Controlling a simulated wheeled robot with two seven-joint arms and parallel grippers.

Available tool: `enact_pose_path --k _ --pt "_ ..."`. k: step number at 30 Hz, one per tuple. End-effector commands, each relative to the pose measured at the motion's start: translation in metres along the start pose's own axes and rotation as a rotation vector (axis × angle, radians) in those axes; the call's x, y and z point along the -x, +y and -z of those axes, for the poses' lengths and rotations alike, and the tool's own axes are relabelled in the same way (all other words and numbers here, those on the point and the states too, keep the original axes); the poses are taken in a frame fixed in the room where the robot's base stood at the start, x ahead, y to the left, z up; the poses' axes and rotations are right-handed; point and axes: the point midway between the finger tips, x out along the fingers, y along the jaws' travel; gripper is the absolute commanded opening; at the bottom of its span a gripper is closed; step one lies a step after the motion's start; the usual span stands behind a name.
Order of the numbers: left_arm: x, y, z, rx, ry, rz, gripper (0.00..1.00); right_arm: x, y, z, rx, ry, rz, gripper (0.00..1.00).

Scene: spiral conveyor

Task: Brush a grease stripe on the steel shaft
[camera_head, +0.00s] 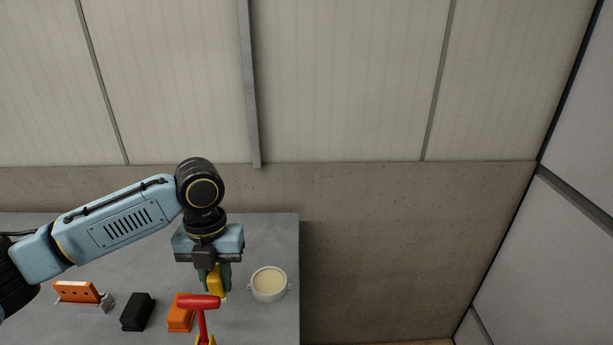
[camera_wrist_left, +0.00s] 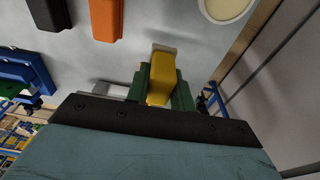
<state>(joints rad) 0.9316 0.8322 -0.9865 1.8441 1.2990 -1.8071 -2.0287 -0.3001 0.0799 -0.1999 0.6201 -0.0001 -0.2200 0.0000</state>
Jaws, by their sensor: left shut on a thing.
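My left gripper (camera_head: 214,272) points down over the grey table and is shut on a yellow brush (camera_head: 215,283). In the left wrist view, the green fingers of the gripper (camera_wrist_left: 161,88) stand on either side of the yellow brush body (camera_wrist_left: 163,76), whose far end looks pale. A white pot (camera_head: 268,293) of cream-coloured grease stands on the table just right of the gripper; part of it shows in the left wrist view (camera_wrist_left: 226,8). The brush is apart from the pot. I cannot make out the steel shaft. My right gripper is not in view.
The grey table (camera_head: 262,232) ends right of the pot. A black block (camera_head: 138,311), an orange block (camera_head: 180,315) and an orange piece with holes (camera_head: 78,292) lie to the left. A red T-shaped handle (camera_head: 199,302) rises in front. A wall stands behind.

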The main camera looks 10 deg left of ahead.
Motion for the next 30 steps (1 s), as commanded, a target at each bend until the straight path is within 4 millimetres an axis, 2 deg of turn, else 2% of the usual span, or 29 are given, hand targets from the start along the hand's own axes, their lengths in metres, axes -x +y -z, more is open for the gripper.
enact_pose_path --k 4,8,30 --pt "0.000 -0.001 0.000 0.063 0.000 0.009 0.05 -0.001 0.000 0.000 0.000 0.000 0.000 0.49" --pt "0.000 -0.004 0.000 0.224 0.000 0.028 0.05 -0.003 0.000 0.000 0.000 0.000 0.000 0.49" --pt "0.001 -0.028 -0.001 1.552 0.000 0.192 0.05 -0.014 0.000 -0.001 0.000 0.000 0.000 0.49"
